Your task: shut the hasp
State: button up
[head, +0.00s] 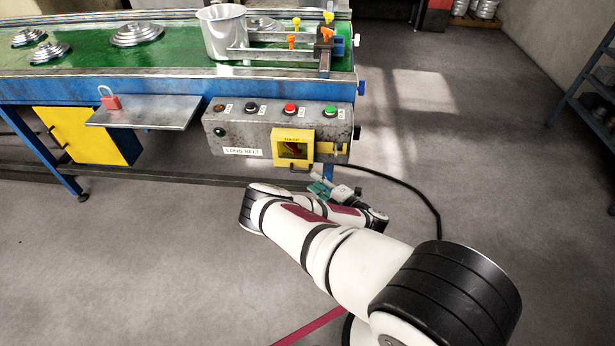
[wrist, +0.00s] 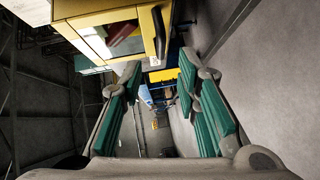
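A yellow hasp cover (head: 292,146) with a dark window and a dark handle at its lower edge sits on the front of the grey control box (head: 235,130). A brass-yellow piece (head: 335,148) sticks out beside it on the right. In the wrist view the yellow frame (wrist: 90,22) fills the top, with a dark red thing behind its window and a black handle (wrist: 159,36) on its edge. My gripper (head: 320,188) is just below the cover. Its green-padded fingers (wrist: 157,90) are apart, with nothing held between them. I cannot tell how far the cover is open.
A red padlock (head: 111,101) stands on a metal shelf (head: 150,112) left of the control box. Buttons line the box's top. The green belt (head: 110,55) above carries a metal pot (head: 222,35) and lids. A dark cable lies on the floor, which is open to the right.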

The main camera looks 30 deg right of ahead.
jog(key=shift+v, duration=1.25)
